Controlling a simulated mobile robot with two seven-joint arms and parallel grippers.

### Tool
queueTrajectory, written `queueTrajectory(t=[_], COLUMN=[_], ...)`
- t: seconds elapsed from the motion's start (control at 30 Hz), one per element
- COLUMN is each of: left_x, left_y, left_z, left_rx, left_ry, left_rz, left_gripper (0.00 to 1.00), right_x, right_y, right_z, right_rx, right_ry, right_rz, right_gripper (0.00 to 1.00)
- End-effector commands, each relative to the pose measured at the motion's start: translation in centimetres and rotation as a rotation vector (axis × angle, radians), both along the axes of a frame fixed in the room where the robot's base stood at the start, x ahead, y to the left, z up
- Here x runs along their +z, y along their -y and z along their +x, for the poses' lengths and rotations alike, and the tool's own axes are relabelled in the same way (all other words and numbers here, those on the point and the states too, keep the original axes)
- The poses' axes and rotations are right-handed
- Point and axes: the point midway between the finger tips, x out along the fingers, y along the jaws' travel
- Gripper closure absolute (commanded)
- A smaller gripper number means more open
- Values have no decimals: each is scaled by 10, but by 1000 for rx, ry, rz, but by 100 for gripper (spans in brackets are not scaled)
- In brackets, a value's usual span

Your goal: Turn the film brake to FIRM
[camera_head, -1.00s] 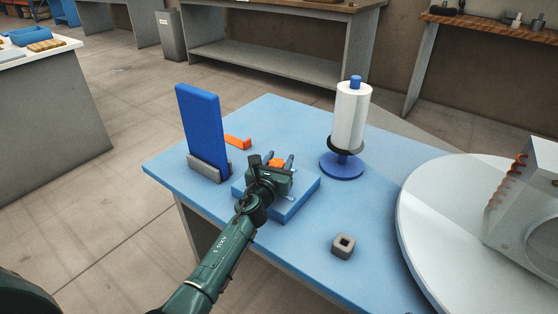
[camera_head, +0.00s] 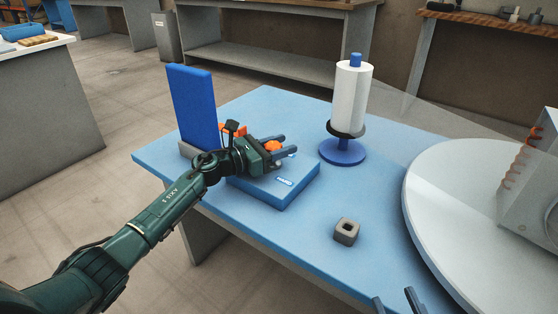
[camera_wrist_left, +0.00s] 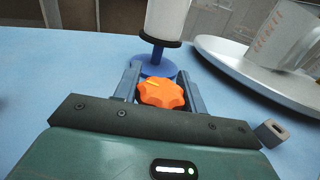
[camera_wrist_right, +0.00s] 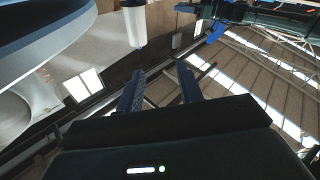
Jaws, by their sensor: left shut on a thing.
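The film brake's orange lobed knob (camera_head: 273,146) sits over the blue base block (camera_head: 297,192); a small label on the block is too small to read. My left gripper (camera_head: 281,144) reaches in from the left, with its fingers on either side of the knob. In the left wrist view the knob (camera_wrist_left: 161,93) is between the two fingers, and a yellow pointer line on it slants toward the upper left. My right gripper (camera_head: 397,300) shows only its fingertips at the bottom edge; in the right wrist view (camera_wrist_right: 160,88) its fingers are apart and empty.
A white film roll (camera_head: 351,98) stands on a blue spindle behind the brake. A blue upright panel (camera_head: 193,108) and an orange piece (camera_head: 232,128) are to the left. A grey square nut-like block (camera_head: 346,231) lies in front. A large white turntable (camera_head: 440,205) fills the right.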

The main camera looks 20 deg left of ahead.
Motion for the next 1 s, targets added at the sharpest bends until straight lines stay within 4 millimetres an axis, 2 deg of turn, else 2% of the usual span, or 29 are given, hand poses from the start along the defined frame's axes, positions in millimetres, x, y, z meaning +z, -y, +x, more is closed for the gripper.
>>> queueTrajectory(t=[0.03,0.37,0.6,1.0], left_x=[-10,-6,-3,0], left_y=[-1,2,4,4], left_z=[0,-3,-4,-5], left_rx=[-35,-221,-287,-308], left_ry=[3,1,0,-1], left_rz=[3,0,0,-1], left_gripper=[81,81,81,81], right_x=[-8,-5,22,32], right_y=[-1,-10,-7,-6], right_z=[3,4,13,14], right_rx=[6,65,85,89], right_ry=[5,5,180,238], right_rz=[32,176,158,149], right_gripper=[64,64,64,64])
